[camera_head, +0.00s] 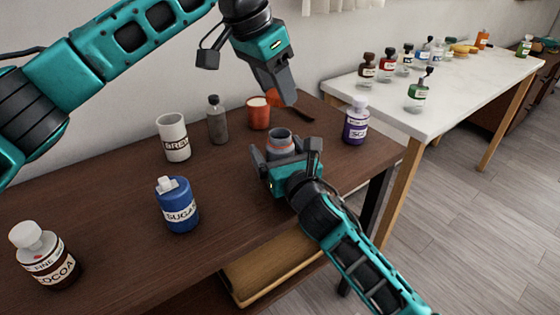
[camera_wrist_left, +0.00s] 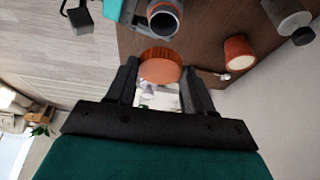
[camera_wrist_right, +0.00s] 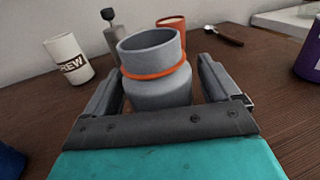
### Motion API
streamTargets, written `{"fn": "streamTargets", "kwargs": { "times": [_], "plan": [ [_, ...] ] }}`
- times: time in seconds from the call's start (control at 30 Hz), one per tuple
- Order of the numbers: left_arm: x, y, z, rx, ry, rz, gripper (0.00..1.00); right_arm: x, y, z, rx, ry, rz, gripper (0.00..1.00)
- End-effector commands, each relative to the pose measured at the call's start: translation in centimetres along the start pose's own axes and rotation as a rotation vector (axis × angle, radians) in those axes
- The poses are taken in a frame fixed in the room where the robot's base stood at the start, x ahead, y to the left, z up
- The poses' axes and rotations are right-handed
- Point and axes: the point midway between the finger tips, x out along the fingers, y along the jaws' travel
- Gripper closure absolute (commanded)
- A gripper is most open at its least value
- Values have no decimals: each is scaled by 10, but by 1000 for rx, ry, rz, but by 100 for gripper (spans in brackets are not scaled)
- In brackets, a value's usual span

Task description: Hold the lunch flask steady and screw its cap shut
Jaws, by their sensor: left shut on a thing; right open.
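The lunch flask (camera_head: 281,143) is a grey, open-topped vessel with an orange ring, upright on the dark wooden table. My right gripper (camera_head: 285,155) is open, with its fingers on either side of the flask; the right wrist view shows the flask (camera_wrist_right: 156,70) between them. My left gripper (camera_head: 284,94) is shut on the orange-brown round cap (camera_wrist_left: 160,66) and holds it above the table, apart from the flask and behind it.
An orange cup (camera_head: 258,113), a grey bottle (camera_head: 217,122) and a white BREW mug (camera_head: 173,138) stand behind the flask. A purple jar (camera_head: 355,123) is to its right. A blue SUGAR jar (camera_head: 178,207) and a COCOA jar (camera_head: 46,257) stand to the left.

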Motion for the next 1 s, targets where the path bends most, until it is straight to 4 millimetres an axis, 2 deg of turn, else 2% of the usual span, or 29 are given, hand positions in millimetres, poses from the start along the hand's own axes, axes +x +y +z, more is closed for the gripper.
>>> {"fn": "streamTargets", "kwargs": {
  "times": [0.27, 1.0],
  "plan": [
    [0, 0, 0, 0, 0, 0, 76, 1, 0, 0, 0, 0, 0, 11],
    [0, 0, 0, 0, 0, 0, 76, 1, 0, 0, -1, 1, 0, 81]
  ]
}}
